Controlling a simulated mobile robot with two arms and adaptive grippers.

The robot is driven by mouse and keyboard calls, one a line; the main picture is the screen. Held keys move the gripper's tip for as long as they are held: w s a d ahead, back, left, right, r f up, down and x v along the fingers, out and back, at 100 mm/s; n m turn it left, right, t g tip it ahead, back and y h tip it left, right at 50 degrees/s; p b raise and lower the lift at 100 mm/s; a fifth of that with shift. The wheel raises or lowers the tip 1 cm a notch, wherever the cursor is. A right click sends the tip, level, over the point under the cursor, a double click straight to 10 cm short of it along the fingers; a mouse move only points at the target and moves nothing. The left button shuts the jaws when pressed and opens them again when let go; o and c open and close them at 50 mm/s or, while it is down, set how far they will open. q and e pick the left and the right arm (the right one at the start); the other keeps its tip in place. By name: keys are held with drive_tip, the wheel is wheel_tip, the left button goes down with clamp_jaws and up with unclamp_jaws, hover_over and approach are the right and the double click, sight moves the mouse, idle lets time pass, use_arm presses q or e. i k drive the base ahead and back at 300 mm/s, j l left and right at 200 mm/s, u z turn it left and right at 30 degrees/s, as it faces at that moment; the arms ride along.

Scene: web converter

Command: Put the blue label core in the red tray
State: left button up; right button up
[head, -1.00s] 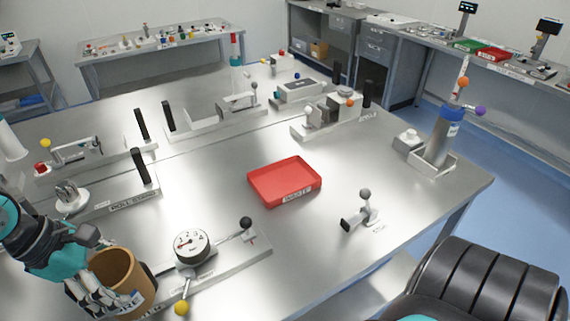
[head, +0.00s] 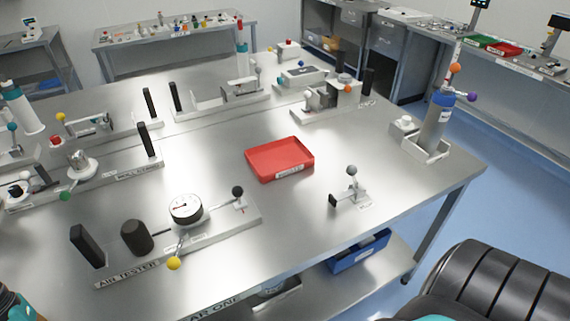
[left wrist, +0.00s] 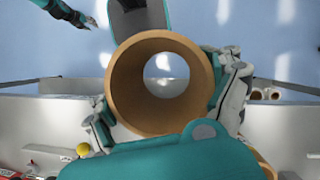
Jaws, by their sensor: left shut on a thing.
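The red tray (head: 280,158) lies in the middle of the table in the head view and looks empty. My left gripper (left wrist: 166,95) is shut on a tan, hollow cardboard core (left wrist: 128,88), seen end-on in the left wrist view. No blue shows on the visible part of this core. In the head view only a teal sliver of my left arm shows at the bottom left corner, and the held core is not clear there. A teal and dark hand, likely my right gripper (left wrist: 75,13), shows at the top left of the left wrist view.
The air tester (head: 187,209), with a black post and a dark stub (head: 137,238), stands on the near left. A small lever stand (head: 350,190) is right of the tray. A blue-topped cylinder (head: 438,112) stands at the right edge. A blue bin (head: 358,250) is below.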

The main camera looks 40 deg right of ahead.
sight(280, 162)
drive_tip(key=z, duration=0.5)
drive_tip(key=l+z, duration=0.1)
drive_tip(key=z, duration=0.35)
drive_tip(key=i+z, duration=0.1)
drive_tip(key=z, duration=0.4)
drive_tip(key=i+l, duration=0.2)
drive_tip(key=i, duration=0.15)
drive_tip(key=i+l+z, duration=0.15)
drive_tip(key=i+l, duration=0.1)
drive_tip(key=i, duration=0.1)
